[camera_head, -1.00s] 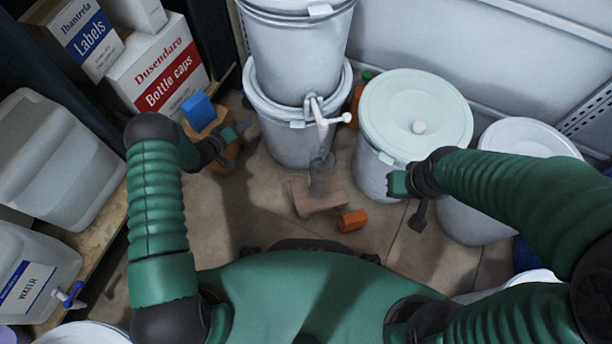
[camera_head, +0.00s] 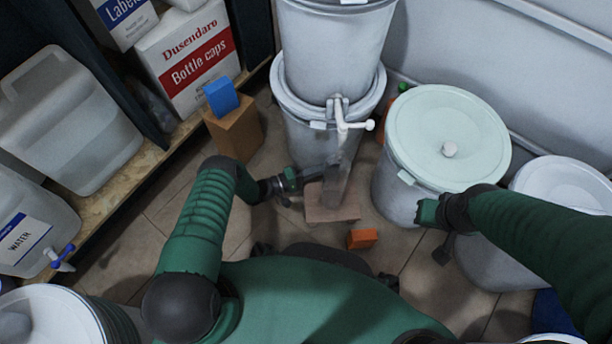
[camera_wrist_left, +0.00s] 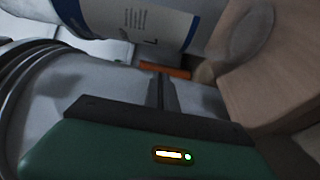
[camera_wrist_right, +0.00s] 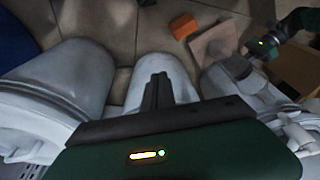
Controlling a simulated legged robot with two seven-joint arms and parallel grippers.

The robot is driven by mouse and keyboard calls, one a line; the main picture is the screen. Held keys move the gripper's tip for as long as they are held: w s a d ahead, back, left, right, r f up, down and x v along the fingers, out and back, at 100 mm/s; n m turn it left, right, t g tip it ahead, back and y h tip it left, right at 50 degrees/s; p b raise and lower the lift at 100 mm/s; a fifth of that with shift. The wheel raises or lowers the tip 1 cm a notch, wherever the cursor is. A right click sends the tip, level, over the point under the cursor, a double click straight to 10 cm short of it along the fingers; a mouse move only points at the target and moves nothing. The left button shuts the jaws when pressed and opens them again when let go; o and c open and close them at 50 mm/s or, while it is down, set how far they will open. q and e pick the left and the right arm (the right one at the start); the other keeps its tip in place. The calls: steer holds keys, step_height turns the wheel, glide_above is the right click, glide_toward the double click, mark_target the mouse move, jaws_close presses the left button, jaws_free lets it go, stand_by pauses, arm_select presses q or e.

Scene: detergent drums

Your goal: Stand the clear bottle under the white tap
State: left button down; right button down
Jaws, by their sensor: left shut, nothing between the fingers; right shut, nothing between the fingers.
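The clear bottle (camera_head: 338,186) stands on a pinkish-brown block (camera_head: 326,211) in front of the stacked white drums. The white tap (camera_head: 342,122) sticks out from the drums just above the bottle's mouth; exact alignment is hard to tell. My left gripper (camera_head: 312,176) is shut and empty, close to the left side of the bottle; whether it touches cannot be told. Its shut fingers show in the left wrist view (camera_wrist_left: 160,92). My right gripper (camera_head: 443,249) is shut and empty, low in front of the pale-lidded drum; its fingers show in the right wrist view (camera_wrist_right: 157,92).
An orange block (camera_head: 362,239) lies in front of the pinkish-brown block. The pale-lidded drum (camera_head: 448,125) stands to the right. A cardboard-coloured block (camera_head: 236,132) with a blue block (camera_head: 221,96) on it stands at the left, by the shelf (camera_head: 115,190). Floor between is clear.

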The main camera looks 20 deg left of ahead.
arm_select(q)
steer(key=s, duration=0.3)
steer(key=shift+s+d, duration=0.25)
steer(key=shift+s, duration=0.15)
steer(key=shift+s+d, duration=0.2)
steer(key=shift+s, duration=0.35)
steer(key=shift+s+d, duration=0.15)
steer(key=shift+s, duration=0.4)
